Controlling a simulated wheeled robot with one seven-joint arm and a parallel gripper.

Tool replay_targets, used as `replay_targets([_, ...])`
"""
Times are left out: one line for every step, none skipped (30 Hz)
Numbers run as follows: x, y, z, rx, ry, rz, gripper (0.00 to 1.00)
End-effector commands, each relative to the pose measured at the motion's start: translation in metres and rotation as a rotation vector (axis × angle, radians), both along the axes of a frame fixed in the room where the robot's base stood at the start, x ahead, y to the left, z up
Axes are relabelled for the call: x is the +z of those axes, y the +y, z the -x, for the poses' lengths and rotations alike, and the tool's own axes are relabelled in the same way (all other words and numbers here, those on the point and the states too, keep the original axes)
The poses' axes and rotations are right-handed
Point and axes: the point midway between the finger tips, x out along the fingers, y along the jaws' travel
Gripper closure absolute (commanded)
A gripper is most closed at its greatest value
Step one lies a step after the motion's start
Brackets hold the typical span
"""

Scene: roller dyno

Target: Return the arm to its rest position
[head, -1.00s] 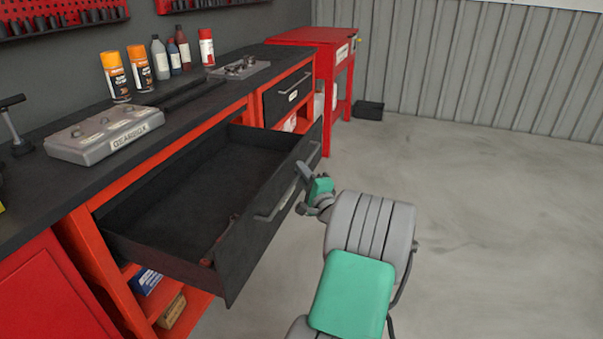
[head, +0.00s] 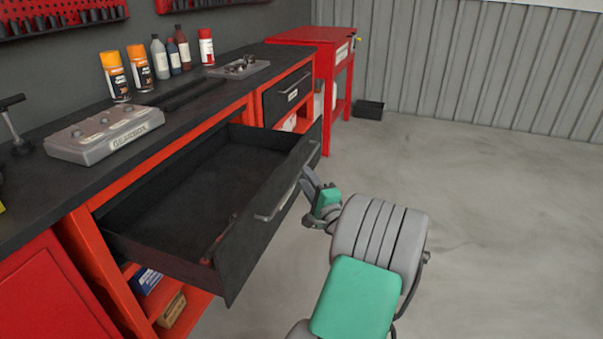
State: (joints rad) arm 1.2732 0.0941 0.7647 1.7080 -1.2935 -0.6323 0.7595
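My arm, grey with green panels, rises from the bottom of the head view at the right of the open drawer. My gripper (head: 309,181) is at its end, beside the drawer front near the handle (head: 278,203). A narrow gap seems to lie between the gripper and the handle. The fingers are small and partly turned away, so their opening is not clear. The black drawer (head: 245,262) stands pulled out from the workbench. A small reddish item (head: 214,248) lies inside it by the front wall.
The workbench (head: 32,199) carries a gearbox tray (head: 105,133), spray cans (head: 115,76) and bottles. A red cart (head: 332,88) and a small black bin (head: 368,110) stand farther back. The floor (head: 490,220) on the right is clear.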

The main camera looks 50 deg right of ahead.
Motion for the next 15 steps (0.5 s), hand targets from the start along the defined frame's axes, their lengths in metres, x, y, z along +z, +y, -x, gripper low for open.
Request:
replay_targets([-0.001, 0.003, 0.011, -0.004, 0.000, -0.003, 0.68])
replay_targets([-0.002, 0.005, 0.016, -0.004, 0.000, -0.003, 0.68])
replay_targets([-0.003, 0.007, 0.022, -0.004, 0.000, -0.003, 0.68])
replay_targets([-0.004, 0.009, 0.026, -0.003, 0.000, -0.003, 0.68])
replay_targets([-0.004, 0.011, 0.029, -0.002, 0.001, -0.002, 0.68])
replay_targets([-0.004, 0.012, 0.032, -0.001, 0.000, -0.001, 0.68])
replay_targets([-0.005, 0.013, 0.033, -0.001, 0.000, -0.001, 0.68])
replay_targets([-0.005, 0.013, 0.034, 0.000, -0.001, 0.000, 0.68])
replay_targets([-0.005, 0.014, 0.034, 0.000, -0.001, 0.001, 0.68])
replay_targets([-0.005, 0.014, 0.034, 0.001, -0.001, 0.001, 0.68])
replay_targets([-0.005, 0.014, 0.034, 0.001, -0.001, 0.001, 0.68])
replay_targets([-0.005, 0.014, 0.034, 0.001, -0.001, 0.001, 0.68])
replay_targets([-0.005, 0.014, 0.034, 0.001, -0.001, 0.001, 0.68])
replay_targets([-0.005, 0.014, 0.034, 0.001, -0.001, 0.001, 0.68])
replay_targets([-0.005, 0.014, 0.034, 0.001, -0.001, 0.001, 0.68])
